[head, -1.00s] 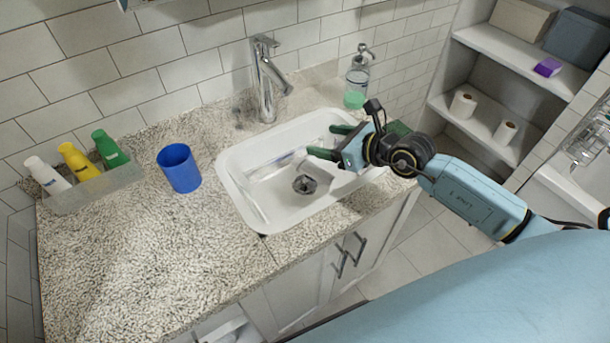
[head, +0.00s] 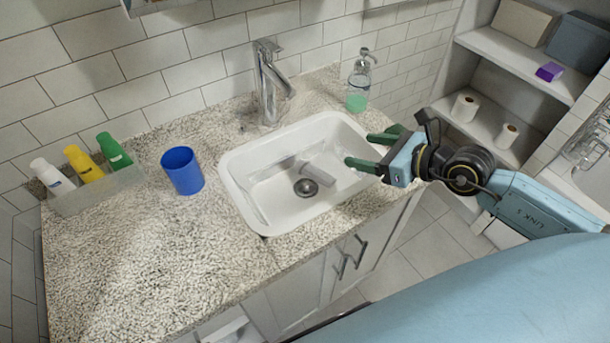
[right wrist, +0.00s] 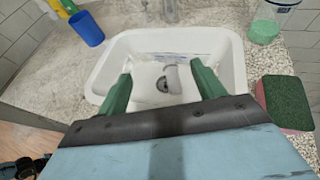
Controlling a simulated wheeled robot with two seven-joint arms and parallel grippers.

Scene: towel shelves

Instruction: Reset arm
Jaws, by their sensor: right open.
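My right gripper (head: 356,151) is open and empty at the right rim of the white sink. In the right wrist view its two green fingers (right wrist: 158,85) are spread apart with nothing between them. My right arm comes in from the right side of the head view. My left gripper is not in view.
The white sink (head: 240,196) holds a small grey cylinder (head: 318,174) near the drain. A faucet (head: 270,85), soap dispenser (head: 359,82) and blue cup (head: 182,170) stand around it. A green-and-pink sponge (right wrist: 287,103) lies right of the sink. Several bottles stand in a tray (head: 98,190) at left.

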